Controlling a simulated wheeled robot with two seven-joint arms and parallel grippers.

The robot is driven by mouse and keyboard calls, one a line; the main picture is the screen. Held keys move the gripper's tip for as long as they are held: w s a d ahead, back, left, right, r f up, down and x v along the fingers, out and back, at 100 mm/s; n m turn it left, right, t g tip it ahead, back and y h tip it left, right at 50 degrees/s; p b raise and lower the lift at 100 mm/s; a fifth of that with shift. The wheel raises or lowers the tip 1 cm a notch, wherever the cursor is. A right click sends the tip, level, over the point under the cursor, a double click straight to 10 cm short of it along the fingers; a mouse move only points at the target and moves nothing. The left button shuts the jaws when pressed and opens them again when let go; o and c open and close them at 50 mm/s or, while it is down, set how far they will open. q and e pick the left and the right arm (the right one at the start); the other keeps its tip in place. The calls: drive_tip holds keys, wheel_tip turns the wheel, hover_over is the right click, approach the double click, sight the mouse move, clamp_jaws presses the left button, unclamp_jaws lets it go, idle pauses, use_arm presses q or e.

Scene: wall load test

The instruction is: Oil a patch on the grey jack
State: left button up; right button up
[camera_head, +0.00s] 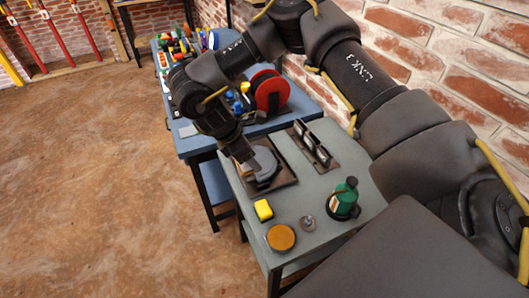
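A grey rounded block (265,160), which may be the jack, sits on a dark plate (283,179) on the narrow grey-green table. My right gripper (243,161) reaches down over its left side; the view does not show whether the fingers touch or grip it. A green bottle (344,197) with a dark cap and base stands upright at the table's right side. A yellow block (263,210), a round orange-brown tin (281,238) and a small grey piece (307,223) lie toward the near end. No oil patch can be made out. My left gripper is out of view.
A dark slotted rack (314,147) stands on the table beside the brick wall (440,60). Beyond is a blue workbench (190,145) with a red reel (269,92) and several tools. Open brown floor (100,180) lies to the left.

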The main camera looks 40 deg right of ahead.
drive_tip(key=w+d+f+n+t+y+b, duration=0.3)
drive_tip(key=d+n, duration=0.4)
drive_tip(key=n, duration=1.2)
drive_tip(key=shift+d+f+t+y, duration=0.25)
drive_tip(key=shift+f+t+y, duration=0.35)
drive_tip(key=shift+t, duration=0.7)
